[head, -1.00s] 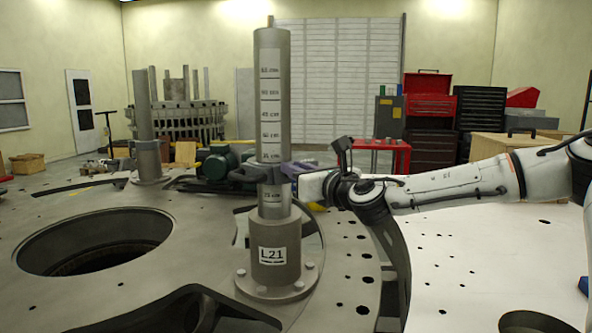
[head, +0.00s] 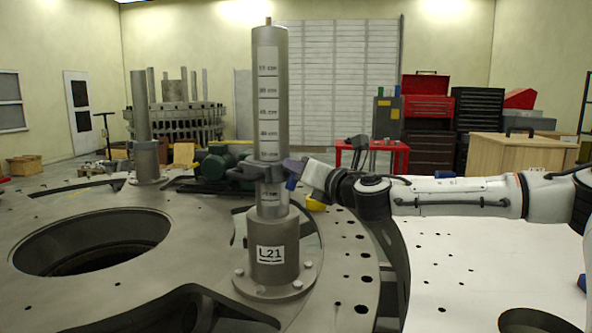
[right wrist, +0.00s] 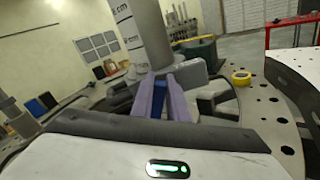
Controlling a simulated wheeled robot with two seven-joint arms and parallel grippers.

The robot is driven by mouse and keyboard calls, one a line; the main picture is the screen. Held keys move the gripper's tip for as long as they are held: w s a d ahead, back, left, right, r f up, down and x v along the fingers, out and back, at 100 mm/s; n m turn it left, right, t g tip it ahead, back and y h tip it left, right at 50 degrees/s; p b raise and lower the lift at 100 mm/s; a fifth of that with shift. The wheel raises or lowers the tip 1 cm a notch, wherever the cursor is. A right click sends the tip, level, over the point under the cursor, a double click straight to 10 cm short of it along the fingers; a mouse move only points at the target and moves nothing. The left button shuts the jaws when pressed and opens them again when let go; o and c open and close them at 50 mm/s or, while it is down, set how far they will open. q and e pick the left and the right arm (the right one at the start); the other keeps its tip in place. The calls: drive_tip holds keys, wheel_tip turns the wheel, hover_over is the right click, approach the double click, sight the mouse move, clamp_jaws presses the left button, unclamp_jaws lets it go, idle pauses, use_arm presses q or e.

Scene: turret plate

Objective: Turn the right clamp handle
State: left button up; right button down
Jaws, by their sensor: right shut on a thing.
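A dark grey clamp (head: 243,173) sits around the tall grey post (head: 270,95), which has a centimetre scale and a base labelled L21 (head: 271,255). My right gripper (head: 292,168) is at the clamp's right side, where the handle is. In the right wrist view its purple-grey fingers (right wrist: 168,98) are shut on the clamp handle, close to the post (right wrist: 150,35). The handle itself is mostly hidden by the fingers; a blue part (right wrist: 159,102) shows between them. My left gripper is not in view.
The post stands on a wide metal plate (head: 180,265) with a large round opening (head: 90,240) at left. A yellow tape roll (right wrist: 241,77) lies on the plate beyond the clamp. A second post (head: 143,105), a green motor (head: 218,162) and red tool chests (head: 430,107) stand farther back.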

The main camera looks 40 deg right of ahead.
drive_tip(key=m, duration=0.3)
drive_tip(key=shift+s+d+f+m, duration=0.1)
drive_tip(key=shift+d+f+m, duration=0.2)
drive_tip(key=shift+m, duration=0.1)
use_arm(q)
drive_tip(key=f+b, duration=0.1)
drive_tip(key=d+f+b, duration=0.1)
drive_tip(key=b, duration=0.1)
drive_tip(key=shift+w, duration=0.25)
use_arm(e)
drive_tip(key=m, duration=0.3)
drive_tip(key=f+m, duration=0.1)
drive_tip(key=m, duration=0.5)
drive_tip(key=shift+s+d+f, duration=0.1)
drive_tip(key=shift+d+f, duration=0.2)
drive_tip(key=shift+d, duration=0.05)
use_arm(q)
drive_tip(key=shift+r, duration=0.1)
use_arm(e)
drive_tip(key=c, duration=1.7)
unclamp_jaws()
